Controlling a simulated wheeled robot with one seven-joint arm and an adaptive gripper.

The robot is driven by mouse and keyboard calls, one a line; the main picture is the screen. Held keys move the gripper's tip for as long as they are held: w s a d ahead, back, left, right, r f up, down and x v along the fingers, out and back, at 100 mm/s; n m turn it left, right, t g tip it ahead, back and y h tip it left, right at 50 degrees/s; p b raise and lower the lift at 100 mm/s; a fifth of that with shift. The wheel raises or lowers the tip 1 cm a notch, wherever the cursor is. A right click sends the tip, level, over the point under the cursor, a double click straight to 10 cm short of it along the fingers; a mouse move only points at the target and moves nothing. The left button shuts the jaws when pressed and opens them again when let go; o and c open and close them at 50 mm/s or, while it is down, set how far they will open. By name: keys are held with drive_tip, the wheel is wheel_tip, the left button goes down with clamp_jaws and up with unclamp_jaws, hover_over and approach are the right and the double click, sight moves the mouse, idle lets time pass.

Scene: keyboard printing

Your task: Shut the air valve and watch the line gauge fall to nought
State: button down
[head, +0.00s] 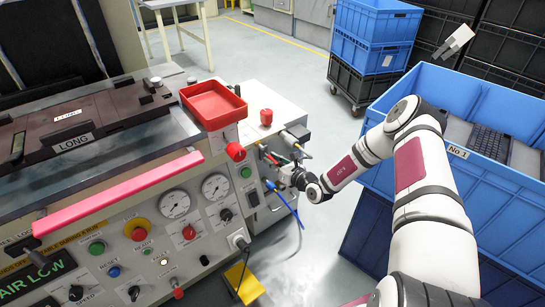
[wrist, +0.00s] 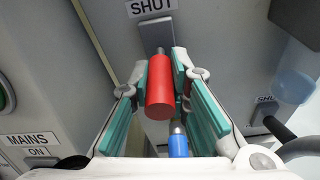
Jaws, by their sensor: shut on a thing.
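The red air valve handle (wrist: 160,88) is between the teal pads of my gripper (wrist: 160,72) in the wrist view, and the gripper is shut on it. A flat grey bar runs from the handle up toward a SHUT label (wrist: 152,8). In the head view my gripper (head: 290,176) is at the right end of the machine and hides most of the handle. Two round gauges, a left one (head: 174,204) and a right one (head: 215,187), are on the front panel. Their needles are too small to read, and I cannot tell which is the line gauge.
A blue hose (head: 287,204) hangs beside my gripper. A display (head: 38,272) reads "AIR LOW". A red tray (head: 212,104) stands on the machine. A blue crate (head: 385,118) marked No 1 is right of my arm.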

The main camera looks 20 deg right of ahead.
drive_tip(key=shift+r+g+p, duration=0.25)
drive_tip(key=shift+g+p, duration=0.35)
drive_tip(key=shift+p, duration=0.35)
drive_tip(key=c, duration=1.5)
unclamp_jaws()
drive_tip(key=shift+s, duration=0.1)
drive_tip(key=v, duration=1.2)
drive_tip(key=shift+a, duration=0.1)
